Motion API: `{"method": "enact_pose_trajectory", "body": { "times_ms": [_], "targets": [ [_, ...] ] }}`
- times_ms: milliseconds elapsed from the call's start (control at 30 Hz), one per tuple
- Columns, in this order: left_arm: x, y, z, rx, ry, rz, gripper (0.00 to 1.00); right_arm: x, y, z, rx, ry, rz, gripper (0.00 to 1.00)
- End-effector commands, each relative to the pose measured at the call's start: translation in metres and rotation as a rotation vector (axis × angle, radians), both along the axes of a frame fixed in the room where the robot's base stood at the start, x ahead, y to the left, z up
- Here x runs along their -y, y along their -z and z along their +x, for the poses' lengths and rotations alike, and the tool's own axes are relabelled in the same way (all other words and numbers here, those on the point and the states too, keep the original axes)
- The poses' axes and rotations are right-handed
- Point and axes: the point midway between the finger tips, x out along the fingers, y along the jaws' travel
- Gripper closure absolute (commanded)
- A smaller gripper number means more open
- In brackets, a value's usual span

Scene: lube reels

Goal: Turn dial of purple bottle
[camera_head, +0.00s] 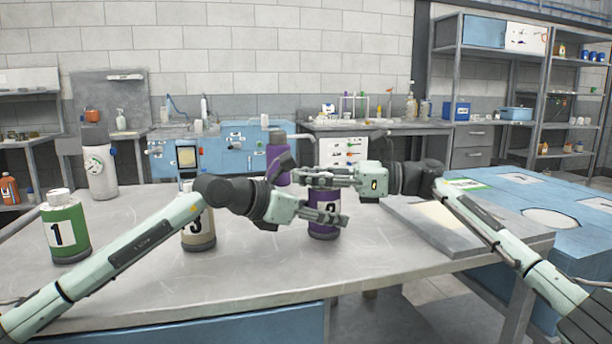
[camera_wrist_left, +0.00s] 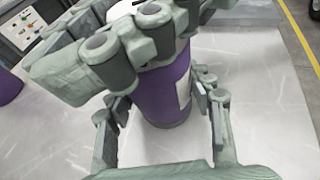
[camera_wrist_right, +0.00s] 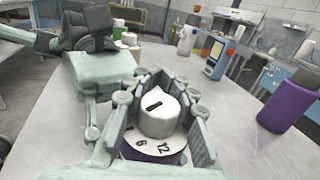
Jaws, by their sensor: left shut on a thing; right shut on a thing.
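The purple bottle (camera_head: 325,229) with a "2" label stands upright on the table, partly hidden by my grippers. Its body shows in the left wrist view (camera_wrist_left: 167,97). Its white dial (camera_wrist_right: 157,116), on a disc marked with numbers, shows from above in the right wrist view. My left gripper (camera_head: 328,214) is shut on the bottle's body, one finger on each side. My right gripper (camera_head: 312,178) is above it and shut on the dial, fingers on either side of the knob. The lower bottle front is hidden in the right wrist view.
On the grey table (camera_head: 230,285) stand a green bottle "1" (camera_head: 66,230), a tan bottle "3" (camera_head: 199,231), a white bottle (camera_head: 98,165), a device with a screen (camera_head: 187,158) and another purple container (camera_head: 279,158). The table's front is clear. A flat grey board (camera_head: 415,226) lies at right.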

Motion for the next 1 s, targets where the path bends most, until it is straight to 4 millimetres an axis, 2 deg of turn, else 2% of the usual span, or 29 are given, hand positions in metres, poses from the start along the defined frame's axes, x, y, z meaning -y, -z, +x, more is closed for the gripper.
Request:
{"method": "enact_pose_trajectory", "body": {
  "times_ms": [500, 1000],
  "targets": [
    [0.003, 0.001, -0.003, -0.001, 0.009, 0.001, 0.87, 0.001, 0.000, -0.005, 0.000, -0.229, -0.003, 1.00],
    [0.003, 0.001, -0.003, -0.002, 0.008, 0.001, 0.87, 0.003, 0.001, -0.009, -0.002, -0.277, -0.001, 1.00]
  ]
}}
